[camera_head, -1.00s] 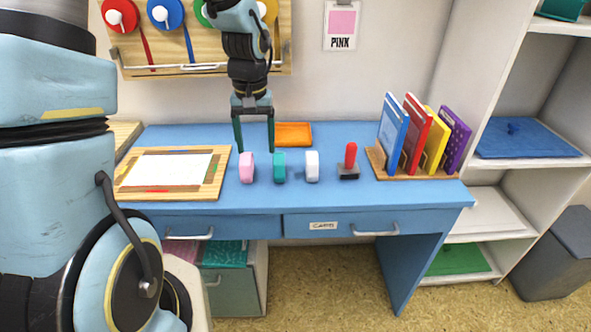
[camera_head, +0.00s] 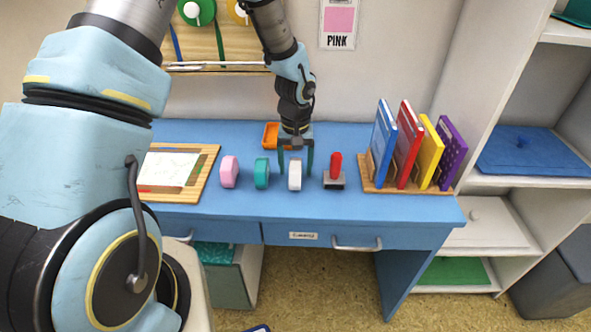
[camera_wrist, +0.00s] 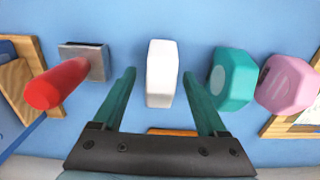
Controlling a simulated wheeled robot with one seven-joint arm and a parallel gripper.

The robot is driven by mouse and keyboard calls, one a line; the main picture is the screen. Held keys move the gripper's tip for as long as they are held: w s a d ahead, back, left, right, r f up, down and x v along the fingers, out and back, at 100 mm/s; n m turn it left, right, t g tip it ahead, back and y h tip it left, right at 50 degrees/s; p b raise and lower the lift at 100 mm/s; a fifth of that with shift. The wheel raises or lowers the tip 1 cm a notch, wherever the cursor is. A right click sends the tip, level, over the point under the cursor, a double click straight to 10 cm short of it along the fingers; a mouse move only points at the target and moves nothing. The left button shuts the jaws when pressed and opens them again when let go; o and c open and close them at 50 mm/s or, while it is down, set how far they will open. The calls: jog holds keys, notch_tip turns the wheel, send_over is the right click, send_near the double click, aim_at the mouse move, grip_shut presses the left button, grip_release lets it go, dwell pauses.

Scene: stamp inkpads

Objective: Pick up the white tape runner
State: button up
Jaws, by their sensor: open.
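The white tape runner (camera_head: 295,175) stands upright on the blue desk, between a teal tape runner (camera_head: 261,173) and a red-handled stamp (camera_head: 335,172). My gripper (camera_head: 295,168) is open just above and behind it. In the wrist view the white tape runner (camera_wrist: 161,73) lies in line with the gap between the two fingers of my gripper (camera_wrist: 161,80). I cannot tell whether the fingertips reach down beside it. The fingers hold nothing.
A pink tape runner (camera_head: 229,172) stands left of the teal one. An orange tray (camera_head: 270,135) lies behind my gripper. A rack of colored books (camera_head: 408,150) stands on the right, and a wooden board with paper (camera_head: 205,180) on the left. The desk front (camera_head: 330,205) is clear.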

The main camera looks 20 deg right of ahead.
jog(key=shift+f, duration=1.1)
jog(key=shift+c, duration=0.3)
grip_shut()
